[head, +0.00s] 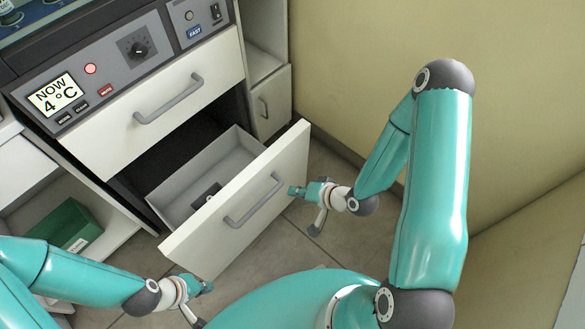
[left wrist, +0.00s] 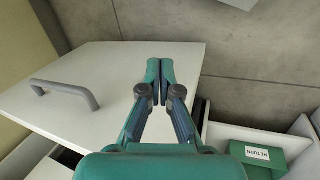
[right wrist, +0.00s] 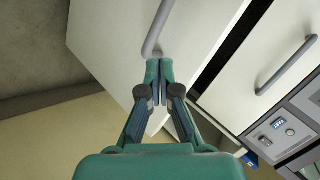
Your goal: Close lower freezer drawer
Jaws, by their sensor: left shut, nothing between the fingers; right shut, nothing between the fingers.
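The lower freezer drawer (head: 237,200) is pulled out, with a white front, a grey handle (head: 253,202) and a grey inside. A small dark object (head: 206,194) lies in it. My left gripper (head: 207,287) is shut and empty, low by the left end of the drawer front; in the left wrist view its tips (left wrist: 160,70) overlap the front's edge. My right gripper (head: 295,190) is shut and empty by the right end of the front. In the right wrist view its tips (right wrist: 159,66) appear close to the handle (right wrist: 155,30). I cannot tell whether either gripper touches the front.
The upper drawer (head: 165,110) is shut, under a control panel (head: 60,92) reading "NOW 4°C". A green box (head: 66,228) sits on a low shelf at left. A beige wall (head: 350,60) stands at right. Bare floor (head: 300,240) lies before the drawer.

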